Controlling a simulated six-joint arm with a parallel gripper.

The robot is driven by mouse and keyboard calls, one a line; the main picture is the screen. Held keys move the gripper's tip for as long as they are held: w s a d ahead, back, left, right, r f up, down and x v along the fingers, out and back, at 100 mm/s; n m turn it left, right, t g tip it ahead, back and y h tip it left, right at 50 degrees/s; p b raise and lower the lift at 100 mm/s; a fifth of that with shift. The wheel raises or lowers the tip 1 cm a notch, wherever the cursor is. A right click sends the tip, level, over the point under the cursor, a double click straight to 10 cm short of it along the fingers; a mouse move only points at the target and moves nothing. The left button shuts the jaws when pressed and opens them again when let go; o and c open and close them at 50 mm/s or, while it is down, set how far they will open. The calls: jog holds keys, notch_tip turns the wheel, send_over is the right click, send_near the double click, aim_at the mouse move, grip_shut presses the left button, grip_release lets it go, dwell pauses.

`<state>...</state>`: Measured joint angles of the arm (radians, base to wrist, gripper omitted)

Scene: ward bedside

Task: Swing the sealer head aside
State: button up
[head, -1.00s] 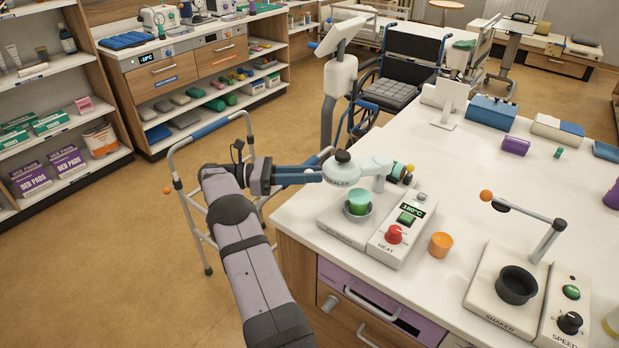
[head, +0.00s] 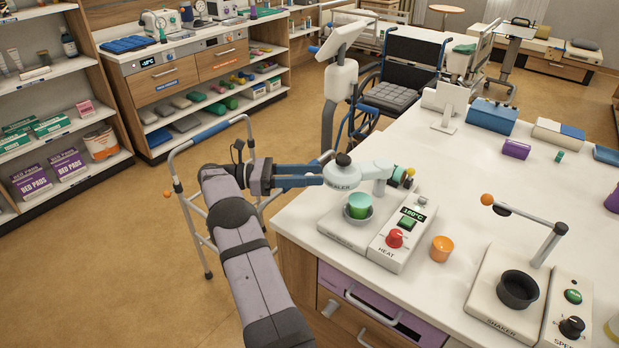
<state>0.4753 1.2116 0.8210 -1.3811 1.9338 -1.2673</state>
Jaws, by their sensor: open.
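The sealer head (head: 368,172) is a pale grey-green arm labelled SEALER with a dark knob (head: 343,159) on top. It reaches across the sealer base (head: 350,235), over a green cup (head: 359,206) in a grey holder. My gripper (head: 318,176) is at the left end of the sealer head, with blue fingers pointing right. It is open, and its fingertips are close to or against the head's end; I cannot tell whether they touch. The control box (head: 402,240) beside it has a green-lit display and a red HEAT knob (head: 394,238).
An orange cup (head: 441,248) stands right of the control box. A shaker (head: 505,300) with a dark cup and a jointed arm with an orange ball stands at the right. A purple drawer (head: 370,300) below the counter is partly open. A walker (head: 210,130) stands behind my arm.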

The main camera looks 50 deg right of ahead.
notch_tip(320, 180, up, 9)
jog(key=shift+r+b, duration=0.1)
jog(key=shift+b, duration=0.3)
jog(key=c, duration=0.4)
jog(key=shift+w+a+r, duration=0.2)
jog(key=shift+w+a, duration=0.05)
jog(key=shift+w, duration=0.05)
jog(key=c, duration=0.5)
jog(key=w+a+r+n+t+h+p, duration=0.1)
jog(key=w+a, duration=0.1)
jog(key=w+a+r+h+p, duration=0.1)
jog(key=w+a+r+p, duration=0.1)
jog(key=a, duration=0.1)
jog(key=w+a+r+n+t+p, duration=0.1)
jog(key=w+a, duration=0.1)
jog(key=w, duration=0.1)
jog(key=shift+a+r+n+t+h, duration=0.15)
jog(key=shift+r+n+t+h, duration=0.15)
jog(key=shift+h, duration=0.1)
grip_shut()
jog(key=s+a+f+n+t+h+p, duration=0.1)
jog(key=a+f+n+t+h+p, duration=0.25)
jog(key=a+f+n, duration=0.65)
jog(key=s+d+f+n+t, duration=0.2)
jog(key=s+f+n+t, duration=0.1)
jog(key=s+f+n, duration=0.4)
jog(key=shift+s+f+n, duration=0.2)
jog(key=shift+s+n, duration=0.4)
jog(key=shift+s, duration=0.55)
